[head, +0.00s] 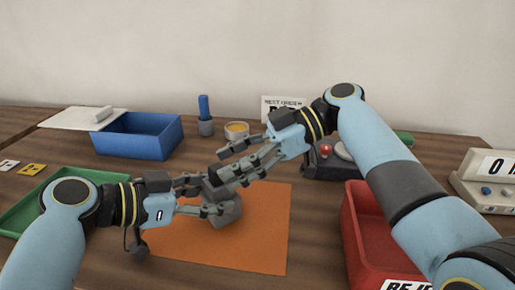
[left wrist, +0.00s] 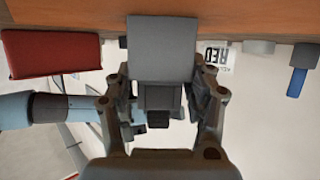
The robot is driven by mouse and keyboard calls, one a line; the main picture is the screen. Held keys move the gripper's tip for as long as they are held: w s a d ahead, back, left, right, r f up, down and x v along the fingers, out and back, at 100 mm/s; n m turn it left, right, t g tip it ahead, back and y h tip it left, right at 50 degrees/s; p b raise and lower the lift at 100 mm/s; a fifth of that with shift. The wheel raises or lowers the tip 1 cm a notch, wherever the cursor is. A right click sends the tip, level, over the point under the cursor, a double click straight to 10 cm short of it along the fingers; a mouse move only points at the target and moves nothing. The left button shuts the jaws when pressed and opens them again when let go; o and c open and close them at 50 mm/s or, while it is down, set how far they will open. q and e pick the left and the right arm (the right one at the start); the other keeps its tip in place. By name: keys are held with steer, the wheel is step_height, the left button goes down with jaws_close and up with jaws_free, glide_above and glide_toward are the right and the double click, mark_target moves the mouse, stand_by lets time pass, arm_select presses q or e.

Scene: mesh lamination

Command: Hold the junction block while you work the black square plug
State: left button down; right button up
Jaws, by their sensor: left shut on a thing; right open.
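The grey junction block (head: 228,212) is over the orange mat in the head view. My left gripper (head: 208,196) is shut on it from the left. In the left wrist view the block's broad grey face (left wrist: 160,48) shows between the fingers. A darker square piece (left wrist: 161,98) sits against it there; it may be the black square plug, but I cannot tell for sure. My right gripper (head: 226,165) is open, its fingers just above the block and partly covering it. From this angle I cannot tell whether they touch it.
The orange mat (head: 265,235) lies under both grippers. A blue bin (head: 138,137) stands behind left, a green tray (head: 25,210) at left, and a red bin (head: 385,255) at right below my right arm. A blue-handled tool (head: 204,108) and a small cup (head: 236,131) stand behind.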

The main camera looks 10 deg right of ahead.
steer(key=shift+a+f, duration=0.2)
steer(key=shift+a, duration=0.35)
jaws_close()
stand_by(0.5)
steer(key=shift+r, duration=0.15)
step_height(320, 180, up, 7)
steer(key=shift+r, duration=0.15)
stand_by(1.3)
